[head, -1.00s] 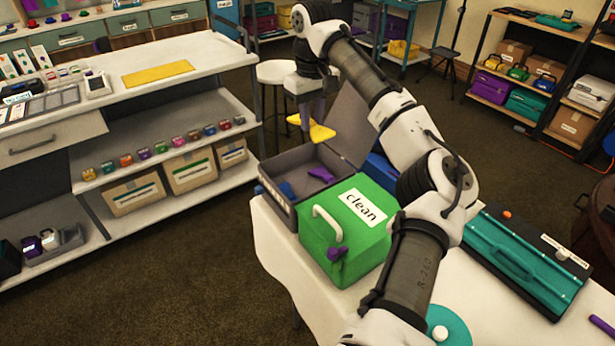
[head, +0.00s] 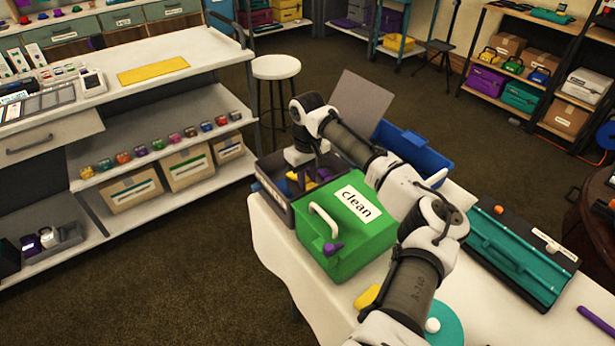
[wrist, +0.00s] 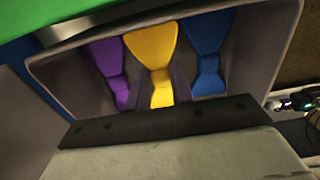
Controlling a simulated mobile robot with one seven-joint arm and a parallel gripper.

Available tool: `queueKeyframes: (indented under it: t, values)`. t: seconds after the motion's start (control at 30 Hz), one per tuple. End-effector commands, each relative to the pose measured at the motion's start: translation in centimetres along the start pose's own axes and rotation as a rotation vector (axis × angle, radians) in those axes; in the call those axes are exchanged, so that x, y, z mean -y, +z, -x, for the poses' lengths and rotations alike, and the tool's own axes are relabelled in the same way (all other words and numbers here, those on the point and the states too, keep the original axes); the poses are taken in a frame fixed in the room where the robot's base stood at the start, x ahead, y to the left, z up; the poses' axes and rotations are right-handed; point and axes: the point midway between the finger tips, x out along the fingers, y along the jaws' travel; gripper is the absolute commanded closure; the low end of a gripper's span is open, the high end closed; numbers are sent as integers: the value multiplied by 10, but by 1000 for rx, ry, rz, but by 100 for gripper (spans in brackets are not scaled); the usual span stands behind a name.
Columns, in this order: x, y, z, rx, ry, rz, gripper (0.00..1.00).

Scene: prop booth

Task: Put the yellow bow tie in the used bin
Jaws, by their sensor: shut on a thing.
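The yellow bow tie (wrist: 151,48) is upright between my gripper's fingers (wrist: 161,84) in the wrist view. My gripper is shut on it and is down inside the open grey bin (head: 272,188). A bit of the yellow tie (head: 324,174) shows past my wrist in the head view. In the wrist view a purple bow tie (wrist: 103,58) is to its left and a blue bow tie (wrist: 208,48) to its right, both inside the bin. The grey bin's front label is not readable. Whether the yellow tie touches the bin floor I cannot tell.
A green box marked "clean" (head: 350,235) stands right in front of the grey bin, with a purple piece (head: 333,248) at its front. A blue bin (head: 425,160) is behind my arm. A teal case (head: 520,255) lies to the right. The grey bin's lid (head: 360,103) stands open.

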Motion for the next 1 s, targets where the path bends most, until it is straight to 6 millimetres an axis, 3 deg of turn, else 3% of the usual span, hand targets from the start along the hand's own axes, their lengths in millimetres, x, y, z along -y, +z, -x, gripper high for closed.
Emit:
queueKeyframes:
  t: [0.43, 0.47, 0.6, 1.0]
  values:
    - [0, 0, -12, -1, 0, 0, 99]
    - [0, 0, -12, -1, 1, 0, 76]
    - [0, 0, -11, -1, 1, 0, 58]
    - [0, -1, -5, -2, 1, 0, 56]
